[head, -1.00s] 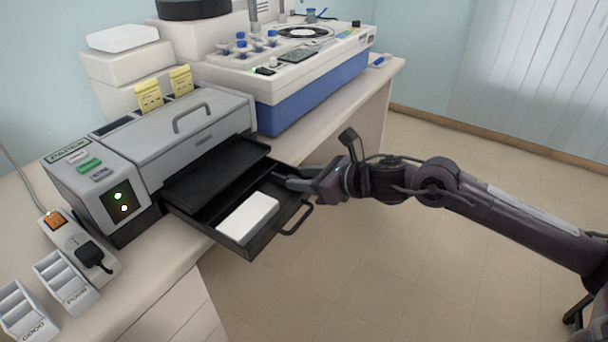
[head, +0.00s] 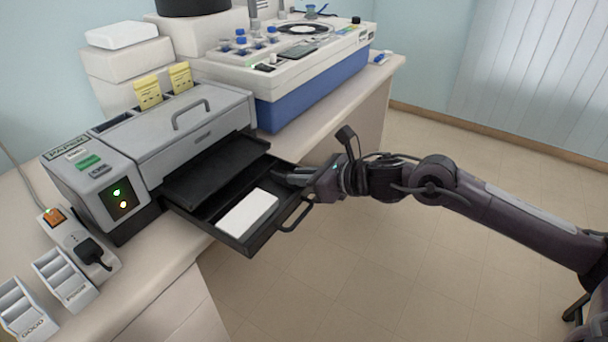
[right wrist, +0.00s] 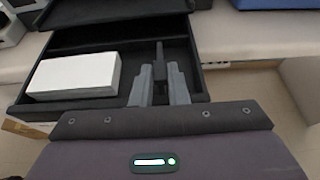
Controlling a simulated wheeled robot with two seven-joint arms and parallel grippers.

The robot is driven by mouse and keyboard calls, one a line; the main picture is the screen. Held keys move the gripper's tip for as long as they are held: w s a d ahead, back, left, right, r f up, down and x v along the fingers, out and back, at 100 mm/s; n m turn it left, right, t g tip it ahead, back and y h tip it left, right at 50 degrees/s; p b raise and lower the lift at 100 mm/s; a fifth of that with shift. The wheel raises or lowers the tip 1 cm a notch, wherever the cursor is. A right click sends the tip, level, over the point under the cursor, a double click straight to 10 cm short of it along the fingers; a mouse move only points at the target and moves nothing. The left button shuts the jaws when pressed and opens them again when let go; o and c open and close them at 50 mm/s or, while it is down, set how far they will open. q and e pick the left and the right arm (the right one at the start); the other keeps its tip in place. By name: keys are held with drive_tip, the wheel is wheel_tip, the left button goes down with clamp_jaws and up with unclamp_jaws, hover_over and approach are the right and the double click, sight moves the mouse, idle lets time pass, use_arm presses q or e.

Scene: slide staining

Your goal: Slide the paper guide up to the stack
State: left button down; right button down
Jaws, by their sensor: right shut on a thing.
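The white paper stack (head: 248,213) lies in the open black tray (head: 236,243) of the grey printer. It also shows at the left in the right wrist view (right wrist: 75,75). The paper guide is a thin dark upright piece (right wrist: 159,56) in the same tray, to the right of the stack in the right wrist view, with a gap of tray floor between them. My right gripper (head: 287,178) reaches into the tray from the right. Its fingers (right wrist: 158,80) are shut on the guide and hide its lower part. My left gripper is not in view.
The tray's handle (head: 294,218) sticks out at the front, just below my right wrist. The grey printer (head: 180,130) stands on the bench beside a blue-and-white machine (head: 310,95). A power strip (head: 75,243) and small racks (head: 65,280) stand at the left.

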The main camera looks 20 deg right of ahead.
drive_tip(key=shift+s+a+f+b, duration=0.15)
drive_tip(key=shift+s+a+b, duration=0.35)
drive_tip(key=shift+s+a, duration=0.35)
drive_tip(key=shift+w+a, duration=0.1)
drive_tip(key=shift+a, duration=0.05)
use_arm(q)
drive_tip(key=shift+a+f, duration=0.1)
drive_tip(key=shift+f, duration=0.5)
use_arm(e)
drive_tip(key=c, duration=1.4)
unclamp_jaws()
